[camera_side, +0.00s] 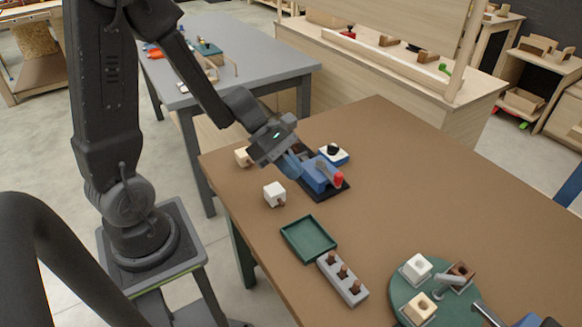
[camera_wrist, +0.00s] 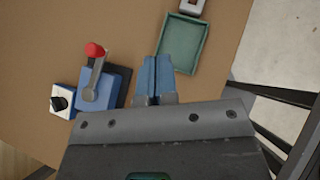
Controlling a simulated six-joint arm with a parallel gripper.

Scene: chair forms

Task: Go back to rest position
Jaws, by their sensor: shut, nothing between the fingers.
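My gripper (camera_side: 293,166) is over the brown table (camera_side: 400,150), beside a blue device (camera_side: 318,173) with a red-tipped lever. In the wrist view my gripper (camera_wrist: 155,75) shows two blue fingers pressed together with nothing between them. The blue device (camera_wrist: 98,88) lies to the left of the fingers there, with its red knob (camera_wrist: 94,49) at the far end. In the side view my gripper hides part of the device and its dark base.
A green tray (camera_side: 308,238) and a grey block with brown pegs (camera_side: 342,278) lie nearer the front. A white cube (camera_side: 274,194) and a white-and-blue box with a black knob (camera_side: 333,153) flank the device. A round green platform (camera_side: 440,298) holds several blocks. The table's right side is clear.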

